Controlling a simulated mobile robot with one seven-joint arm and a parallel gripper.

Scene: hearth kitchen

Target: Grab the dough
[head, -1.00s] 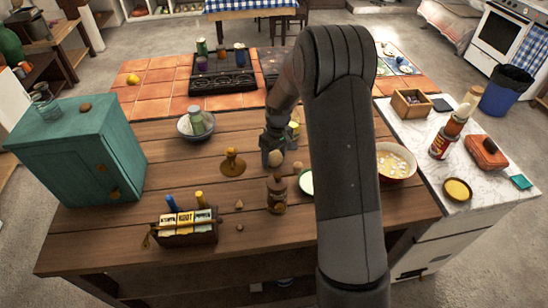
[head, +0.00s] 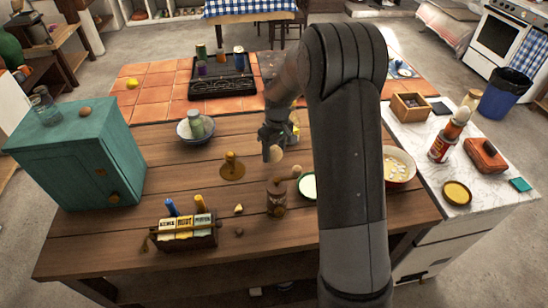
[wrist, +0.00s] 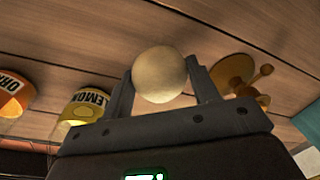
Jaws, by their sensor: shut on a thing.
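The dough (wrist: 160,74) is a smooth, pale, round ball. My gripper (wrist: 162,85) is shut on it, with one finger on each side in the wrist view. In the head view the dough (head: 275,154) shows at the fingertips of my gripper (head: 271,152), over the middle of the wooden table (head: 130,235). The gap between the dough and the table top is hard to judge. My arm hides part of the table to the right.
A brown jar (head: 277,196) and a pale green-white dish (head: 308,186) are in front. A golden-brown stand (head: 232,168) is to the left. A yellow lemon can (wrist: 85,108) is nearby. A packet box (head: 186,232) and teal cabinet (head: 78,150) stand farther left.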

